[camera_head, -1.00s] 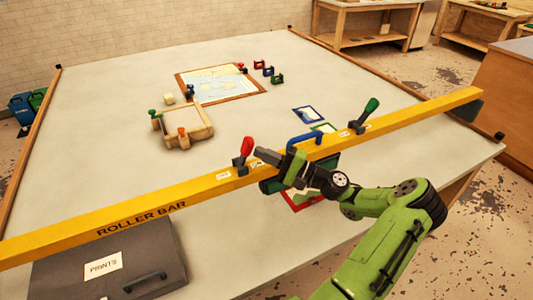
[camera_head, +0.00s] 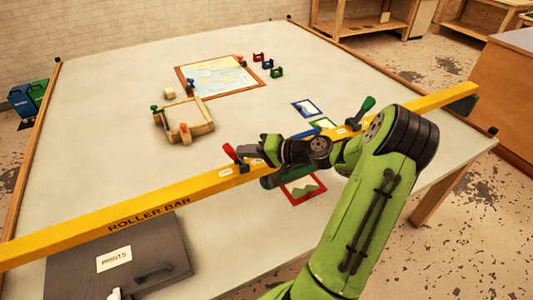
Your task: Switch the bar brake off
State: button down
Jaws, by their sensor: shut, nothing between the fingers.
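The yellow roller bar (camera_head: 80,232) crosses the table diagonally. A lever with a red knob (camera_head: 230,152) stands on it, tilted to the left, with small white labels beside its base, too small to read. A lever with a green knob (camera_head: 367,106) stands farther right on the bar, tilted to the right. Which lever is the brake I cannot read. My gripper (camera_head: 243,151) is shut and empty, just right of the red lever and pointing left. Whether it touches the lever I cannot tell. My arm hides part of the bar and its blue handle (camera_head: 305,134).
A grey case labelled PRINTS (camera_head: 90,265) lies at the near left, under the bar. A wooden frame with clamps (camera_head: 205,128) and a framed map (camera_head: 222,75) lie behind the bar. Small coloured frames lie near my arm. The left table area is clear.

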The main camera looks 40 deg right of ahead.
jog(key=shift+w+a, duration=0.15)
jog(key=shift+a, duration=0.2)
dwell(0.5)
